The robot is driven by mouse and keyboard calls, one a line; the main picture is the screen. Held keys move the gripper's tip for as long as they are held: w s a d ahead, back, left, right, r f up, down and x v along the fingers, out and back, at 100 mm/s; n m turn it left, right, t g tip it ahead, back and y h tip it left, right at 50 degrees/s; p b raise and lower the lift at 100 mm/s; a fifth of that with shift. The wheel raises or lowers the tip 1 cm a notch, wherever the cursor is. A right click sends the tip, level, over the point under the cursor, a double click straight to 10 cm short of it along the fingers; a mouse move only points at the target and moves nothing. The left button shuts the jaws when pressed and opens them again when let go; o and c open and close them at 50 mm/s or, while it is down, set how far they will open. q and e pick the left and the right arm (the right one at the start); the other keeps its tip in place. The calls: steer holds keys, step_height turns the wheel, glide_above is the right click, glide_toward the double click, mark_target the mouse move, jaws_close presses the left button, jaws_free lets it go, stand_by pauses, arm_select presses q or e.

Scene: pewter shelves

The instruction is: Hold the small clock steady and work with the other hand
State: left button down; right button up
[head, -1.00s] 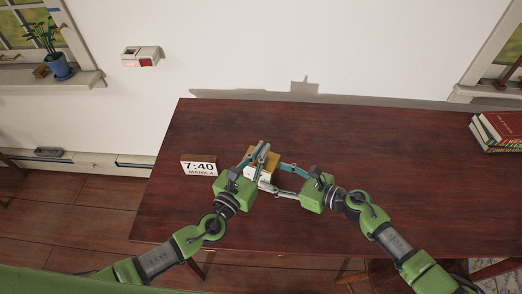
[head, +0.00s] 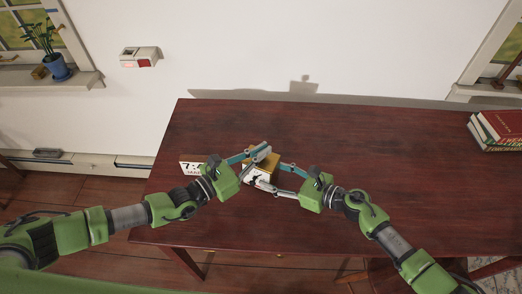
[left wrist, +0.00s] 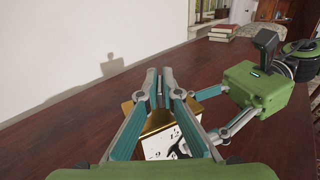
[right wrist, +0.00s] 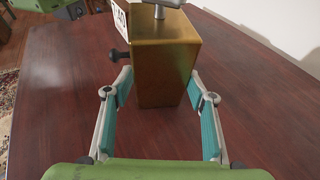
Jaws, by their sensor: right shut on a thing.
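The small clock (head: 269,160), a brass box with a white face, stands on the dark wooden table. Its face with black numerals (left wrist: 170,144) shows partly in the left wrist view. My right gripper (head: 268,175) is shut on the clock, one finger at each side. A white card reading 7:40 (right wrist: 118,18) is partly hidden behind my left gripper in the head view.
Books (head: 498,130) lie at the table's right end. A white wall box with a red part (head: 141,57) hangs above the left. A potted plant (head: 58,66) stands on the window sill. The table's middle right is clear.

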arm_select(q)
steer(key=shift+m+g+h, duration=1.7)
steer(key=shift+m+g, duration=0.1)
steer(key=shift+g, duration=0.6)
steer(key=c, duration=2.2)
jaws_free()
steer(key=shift+c, duration=0.2)
steer(key=shift+a, duration=0.15)
steer(key=shift+s+a, duration=0.1)
steer(key=shift+a, duration=0.1)
steer(key=v, duration=1.1)
steer(key=shift+a, duration=0.2)
steer(key=shift+s, duration=0.15)
